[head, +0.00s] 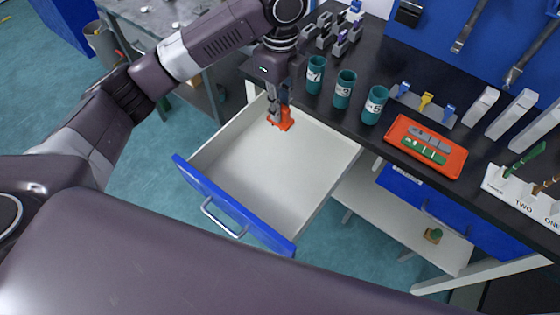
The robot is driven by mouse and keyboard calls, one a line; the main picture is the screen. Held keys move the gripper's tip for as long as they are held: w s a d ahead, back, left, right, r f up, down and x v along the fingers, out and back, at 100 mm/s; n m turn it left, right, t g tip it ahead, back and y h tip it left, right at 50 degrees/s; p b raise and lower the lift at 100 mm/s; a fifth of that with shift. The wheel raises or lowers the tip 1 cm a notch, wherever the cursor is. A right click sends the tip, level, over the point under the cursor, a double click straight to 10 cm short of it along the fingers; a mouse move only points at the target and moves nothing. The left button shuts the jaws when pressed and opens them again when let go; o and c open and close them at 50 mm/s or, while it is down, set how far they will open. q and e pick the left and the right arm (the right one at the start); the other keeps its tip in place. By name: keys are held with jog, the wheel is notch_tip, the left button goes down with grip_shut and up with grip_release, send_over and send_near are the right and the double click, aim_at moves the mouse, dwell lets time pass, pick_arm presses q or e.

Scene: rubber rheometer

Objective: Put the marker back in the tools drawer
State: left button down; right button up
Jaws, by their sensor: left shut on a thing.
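The open tools drawer (255,180) has white walls and a blue front with a metal handle. It is pulled out at the left part of the black-topped bench. My left gripper (281,114) reaches down over the drawer's back part, near its back left corner. It is shut on the marker. An orange-red piece shows at the fingertips, too small to tell its outline well. I cannot tell whether it touches the drawer floor. The rest of the visible drawer floor is bare. My right gripper is not in view.
Several teal numbered cups (345,88) stand on the bench edge behind the drawer. An orange tray (427,158) with green and grey tools lies to their right. A white labelled rack (520,185) stands at far right. A grey table (160,20) is at upper left.

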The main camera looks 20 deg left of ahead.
pick_arm(q)
jog(key=shift+f+p, duration=0.55)
jog(key=shift+f, duration=9.15)
jog(key=shift+f, duration=0.1)
jog(key=c, duration=1.9)
grip_release()
notch_tip(320, 180, up, 12)
jog(key=shift+r+b, duration=0.15)
jog(key=shift+b, duration=0.15)
